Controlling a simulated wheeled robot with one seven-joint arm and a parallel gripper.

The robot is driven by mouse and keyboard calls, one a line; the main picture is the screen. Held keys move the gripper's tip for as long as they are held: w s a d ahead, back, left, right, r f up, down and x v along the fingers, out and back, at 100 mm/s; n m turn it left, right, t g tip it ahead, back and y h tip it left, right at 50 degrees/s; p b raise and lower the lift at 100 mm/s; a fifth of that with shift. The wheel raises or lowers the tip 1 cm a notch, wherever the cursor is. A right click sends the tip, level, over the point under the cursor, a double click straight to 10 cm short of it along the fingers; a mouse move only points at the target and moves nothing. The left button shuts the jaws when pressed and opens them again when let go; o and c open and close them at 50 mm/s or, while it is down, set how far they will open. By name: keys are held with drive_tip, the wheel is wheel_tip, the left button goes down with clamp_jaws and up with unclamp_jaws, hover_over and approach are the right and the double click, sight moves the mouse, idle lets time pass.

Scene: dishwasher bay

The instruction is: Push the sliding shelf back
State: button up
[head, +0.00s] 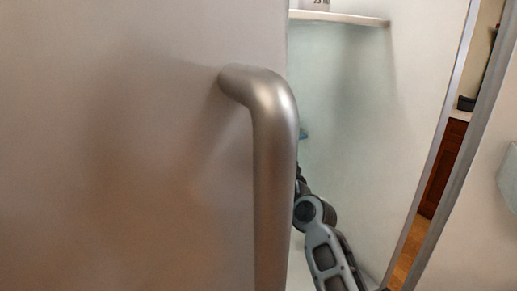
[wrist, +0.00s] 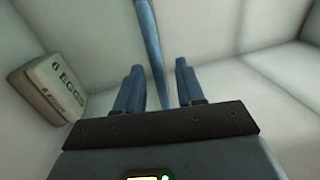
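In the wrist view my gripper (wrist: 159,68) points into a pale, white-walled compartment, its two blue fingers apart. A thin blue-grey bar or panel edge (wrist: 150,30) runs between the fingers, with a gap visible on each side; it may be the sliding shelf seen edge-on, but I cannot tell for sure. No contact shows. In the head view a pale shelf (head: 345,19) crosses the top of the compartment; whether it is the sliding one is unclear. My arm reaches in at the lower middle, and my gripper is hidden there behind the door and handle.
A large grey door (head: 110,150) with a thick metal handle (head: 272,170) fills the left of the head view. A carton marked EGGS (wrist: 52,88) is left of my gripper in the wrist view. A narrow gap at right shows a brown cabinet (head: 443,165).

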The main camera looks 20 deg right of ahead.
drive_tip(key=shift+v, duration=2.2)
drive_tip(key=shift+s, duration=0.1)
